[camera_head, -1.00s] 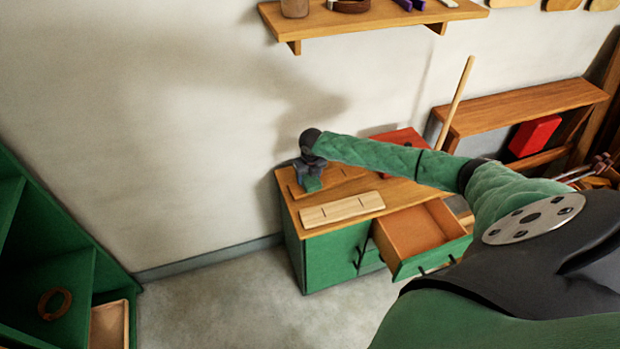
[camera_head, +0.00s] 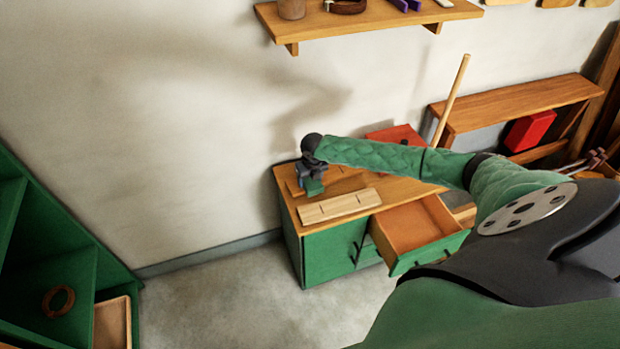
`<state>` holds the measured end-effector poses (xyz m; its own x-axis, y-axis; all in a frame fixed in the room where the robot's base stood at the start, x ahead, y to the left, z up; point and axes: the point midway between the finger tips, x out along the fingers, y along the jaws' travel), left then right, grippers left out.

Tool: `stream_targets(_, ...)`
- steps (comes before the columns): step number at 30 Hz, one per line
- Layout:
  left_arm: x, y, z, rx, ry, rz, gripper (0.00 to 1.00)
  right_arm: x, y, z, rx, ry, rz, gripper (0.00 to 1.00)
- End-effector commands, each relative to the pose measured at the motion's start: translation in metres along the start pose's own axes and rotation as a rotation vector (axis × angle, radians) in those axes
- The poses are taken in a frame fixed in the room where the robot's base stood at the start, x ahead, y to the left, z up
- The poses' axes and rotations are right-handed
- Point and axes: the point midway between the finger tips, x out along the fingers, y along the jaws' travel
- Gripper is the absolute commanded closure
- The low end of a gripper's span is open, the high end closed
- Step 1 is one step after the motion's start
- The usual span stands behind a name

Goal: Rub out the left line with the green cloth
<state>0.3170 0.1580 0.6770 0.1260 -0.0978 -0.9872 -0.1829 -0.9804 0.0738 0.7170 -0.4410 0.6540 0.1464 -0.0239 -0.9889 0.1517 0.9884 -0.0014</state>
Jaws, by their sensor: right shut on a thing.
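My right gripper (camera_head: 311,178) points down at the back left of the cabinet top, over a brown board (camera_head: 345,176). It is shut on the green cloth (camera_head: 313,188), which shows as a small green patch below the fingers, at the board's left part. I cannot tell how firmly the cloth touches the board. A paler board (camera_head: 340,206) lies in front, with small dark line marks on it. Any line under the cloth is hidden by the gripper and cloth. My left gripper is not in view.
The green cabinet (camera_head: 330,258) has an open, empty-looking drawer (camera_head: 415,228) at its right. A red box (camera_head: 395,138) stands at the back of the top. A wall shelf (camera_head: 370,20) hangs above. Green shelving (camera_head: 60,262) stands at the left, with clear floor between.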

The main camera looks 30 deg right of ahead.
Motion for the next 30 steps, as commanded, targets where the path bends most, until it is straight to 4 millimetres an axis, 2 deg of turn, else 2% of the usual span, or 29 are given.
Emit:
stream_targets(21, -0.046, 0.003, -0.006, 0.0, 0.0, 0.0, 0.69, -0.058, 0.0, 0.009, 0.0, -0.001, 0.001, 0.6)
stream_targets(30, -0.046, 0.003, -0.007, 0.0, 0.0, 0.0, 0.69, -0.059, 0.0, 0.01, 0.0, -0.001, 0.001, 0.6)
